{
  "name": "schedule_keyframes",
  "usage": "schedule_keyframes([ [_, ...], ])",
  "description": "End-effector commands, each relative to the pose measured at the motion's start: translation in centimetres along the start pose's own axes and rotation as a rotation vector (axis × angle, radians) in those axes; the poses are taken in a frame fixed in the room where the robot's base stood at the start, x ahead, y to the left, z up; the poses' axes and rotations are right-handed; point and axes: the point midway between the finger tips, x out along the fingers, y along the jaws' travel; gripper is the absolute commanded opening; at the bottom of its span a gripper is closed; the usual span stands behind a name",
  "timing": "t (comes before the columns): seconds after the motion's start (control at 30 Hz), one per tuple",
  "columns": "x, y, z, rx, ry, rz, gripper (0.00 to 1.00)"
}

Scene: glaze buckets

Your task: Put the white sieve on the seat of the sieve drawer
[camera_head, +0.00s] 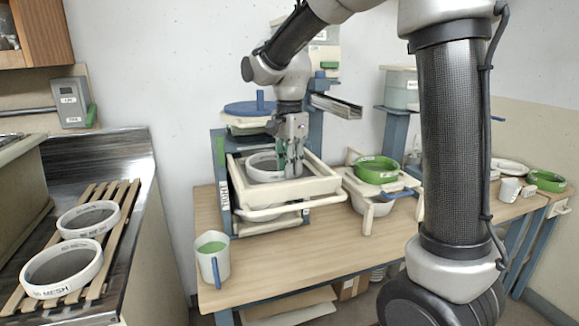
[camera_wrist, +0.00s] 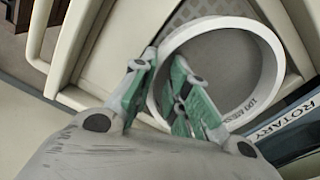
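The white sieve (camera_head: 262,160) is a ring with a grey mesh, lying about level within the pulled-out cream sieve drawer (camera_head: 318,188). In the wrist view the white sieve (camera_wrist: 268,62) shows mesh lettering on its wall. My gripper (camera_head: 291,166) points down at the sieve's right rim. In the wrist view my gripper (camera_wrist: 165,62) has one finger outside the ring and one inside, with the rim between them. The fingers look apart, with a gap on the inner side. The seat under the sieve is hidden, so I cannot tell whether the ring is fully seated.
Two more white sieves (camera_head: 88,218) lie on a wooden slatted rack (camera_head: 20,300) at left. A mug with green glaze (camera_head: 211,262) stands at the table's front left. A green sieve (camera_head: 376,170) sits on a stand to the right. The table front (camera_head: 300,262) is clear.

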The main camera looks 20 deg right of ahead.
Motion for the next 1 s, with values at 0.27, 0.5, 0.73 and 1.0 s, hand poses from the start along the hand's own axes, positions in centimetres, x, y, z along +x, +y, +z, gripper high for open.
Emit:
schedule_keyframes([
  [0.27,-5.0,-0.1,0.0,0.000,0.001,-0.006,0.16],
  [0.5,-9.9,-0.1,0.0,0.000,0.000,-0.005,0.16],
  [0.73,-11.9,0.0,0.0,0.000,0.000,-0.002,0.16],
  [1.0,-12.5,4.9,-1.4,-0.178,0.014,-0.061,0.16],
])
